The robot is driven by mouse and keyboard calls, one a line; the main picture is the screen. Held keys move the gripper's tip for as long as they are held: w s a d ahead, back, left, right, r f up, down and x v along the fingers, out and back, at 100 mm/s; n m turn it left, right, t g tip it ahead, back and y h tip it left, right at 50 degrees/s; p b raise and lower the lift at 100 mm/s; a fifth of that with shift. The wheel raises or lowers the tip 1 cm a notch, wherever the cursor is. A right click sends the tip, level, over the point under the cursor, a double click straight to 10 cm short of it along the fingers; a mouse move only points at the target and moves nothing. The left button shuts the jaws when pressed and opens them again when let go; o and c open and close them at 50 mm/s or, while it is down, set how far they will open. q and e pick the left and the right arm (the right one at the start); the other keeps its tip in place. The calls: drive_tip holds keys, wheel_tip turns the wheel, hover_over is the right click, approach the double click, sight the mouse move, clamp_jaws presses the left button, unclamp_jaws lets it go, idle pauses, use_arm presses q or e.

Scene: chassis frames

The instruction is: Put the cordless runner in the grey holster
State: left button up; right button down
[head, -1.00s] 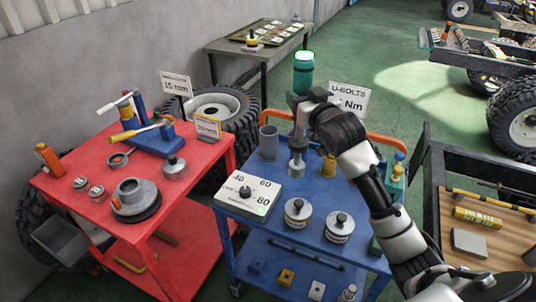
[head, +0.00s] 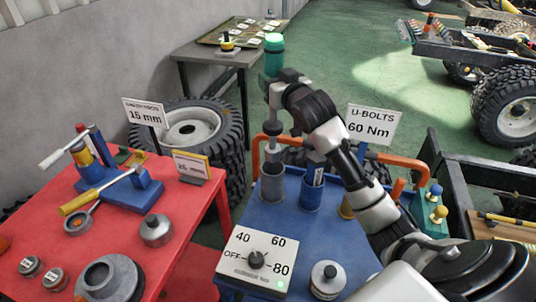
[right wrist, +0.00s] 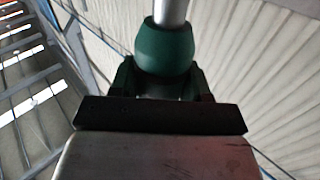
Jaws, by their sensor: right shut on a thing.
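The cordless runner (head: 273,54) has a green body with a lit top and a grey lower shaft. My right gripper (head: 274,90) is shut on it and holds it upright. The grey holster (head: 272,184) is an open cup at the back left of the blue cart (head: 290,238). The runner's lower end is over the holster's mouth; I cannot tell how far it is inside. In the right wrist view, the green part (right wrist: 165,48) of the runner is between the jaws. My left gripper is out of view.
A blue holster (head: 311,195) and a yellow one (head: 345,208) stand right of the grey one. An orange rail (head: 384,158) and the U-BOLTS 60 Nm sign (head: 373,125) are behind. A dial box (head: 257,262) is in front. A red cart (head: 188,235) stands left.

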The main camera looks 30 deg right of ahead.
hover_over(275, 122)
wheel_tip(275, 122, down, 6)
drive_tip(key=shift+w+f+p, duration=0.1)
drive_tip(key=shift+w+p, duration=0.05)
drive_tip(key=shift+p, duration=0.25)
drive_tip(key=f, duration=0.4)
drive_tip(key=shift+w+f, duration=0.2)
drive_tip(key=shift+f, duration=0.15)
drive_tip(key=shift+f+p, duration=0.3)
drive_tip(key=shift+f, duration=0.15)
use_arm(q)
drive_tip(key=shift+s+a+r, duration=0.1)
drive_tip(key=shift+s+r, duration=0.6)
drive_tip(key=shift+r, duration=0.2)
use_arm(e)
drive_tip(key=shift+f, duration=1.95)
drive_tip(key=c, duration=0.9)
unclamp_jaws()
drive_tip(key=shift+f, duration=0.2)
drive_tip(key=o, duration=0.4)
drive_tip(key=shift+s, duration=0.1)
drive_tip(key=shift+r, duration=0.1)
